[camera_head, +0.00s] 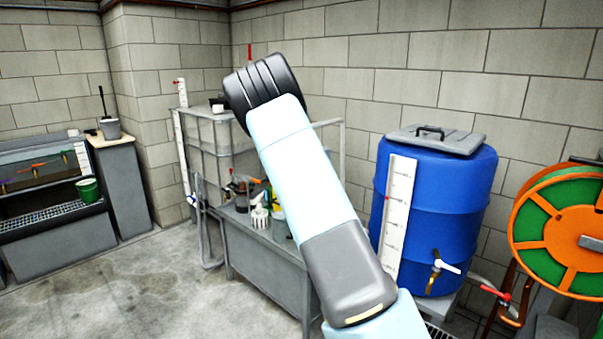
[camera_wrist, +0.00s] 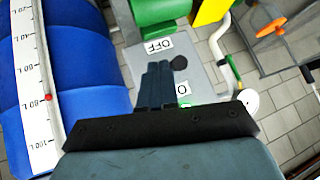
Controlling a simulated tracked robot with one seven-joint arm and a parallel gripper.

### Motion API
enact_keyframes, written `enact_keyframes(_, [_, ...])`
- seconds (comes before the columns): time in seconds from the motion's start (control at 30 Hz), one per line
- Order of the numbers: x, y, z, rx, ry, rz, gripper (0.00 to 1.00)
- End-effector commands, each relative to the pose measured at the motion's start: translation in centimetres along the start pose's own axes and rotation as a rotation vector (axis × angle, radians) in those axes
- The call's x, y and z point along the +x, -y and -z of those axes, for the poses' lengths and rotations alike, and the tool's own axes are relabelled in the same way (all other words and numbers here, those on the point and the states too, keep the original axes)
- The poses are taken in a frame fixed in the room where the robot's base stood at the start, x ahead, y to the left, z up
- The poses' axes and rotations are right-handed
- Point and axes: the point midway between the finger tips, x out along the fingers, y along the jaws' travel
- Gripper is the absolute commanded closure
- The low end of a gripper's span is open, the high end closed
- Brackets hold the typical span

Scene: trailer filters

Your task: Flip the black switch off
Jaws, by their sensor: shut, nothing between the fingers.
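The black switch (camera_wrist: 180,62) shows in the wrist view as a small dark knob on a grey panel (camera_wrist: 205,78). An OFF label (camera_wrist: 158,46) is at the panel's upper left. A second label (camera_wrist: 183,88), partly hidden and showing an O, is below the switch. My gripper (camera_wrist: 158,68) is shut and empty, its fingers together just left of the switch and over the panel, near the OFF label. I cannot tell whether the fingers touch the switch. In the head view my arm hides the gripper, and I cannot make out the switch there.
A blue barrel (camera_head: 437,215) with a white scale (camera_head: 394,225) stands right of my arm. A grey table (camera_head: 262,262) with small items is behind it. Green (camera_wrist: 155,14) and yellow (camera_wrist: 208,10) parts border the panel. A white hose (camera_wrist: 220,48) runs right of it.

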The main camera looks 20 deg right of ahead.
Motion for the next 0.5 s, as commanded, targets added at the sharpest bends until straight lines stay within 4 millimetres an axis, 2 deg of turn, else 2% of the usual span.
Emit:
enact_keyframes(0.2, [-1.6,-2.4,2.1,0.007,-0.002,-0.002,1.00])
enact_keyframes(0.5, [-7.4,-2.1,3.8,0.004,-0.002,0.000,1.00])
